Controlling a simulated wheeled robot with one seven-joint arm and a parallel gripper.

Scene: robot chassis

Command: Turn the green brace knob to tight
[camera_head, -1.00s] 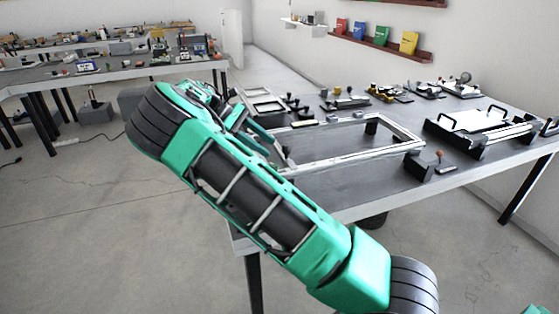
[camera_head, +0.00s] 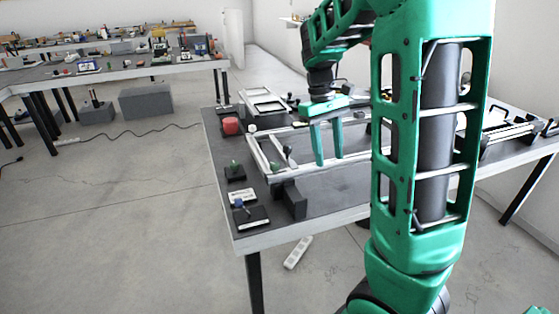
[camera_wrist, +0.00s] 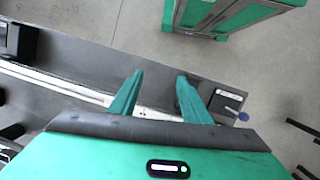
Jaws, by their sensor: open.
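A small green knob (camera_head: 235,164) stands on a dark base near the left edge of the table in the head view. I cannot tell its setting, and I do not make it out in the wrist view. My gripper (camera_head: 328,160) points down over the table, to the right of the green knob and well apart from it. Its two green fingers are spread and empty; they also show in the wrist view (camera_wrist: 160,76), with a pale rail of the frame below them. My upper arm hides much of the right side of the table in the head view.
A blue knob (camera_head: 239,203) stands on a dark base at the table's near left corner. A dark block (camera_head: 291,200) stands near the front edge.

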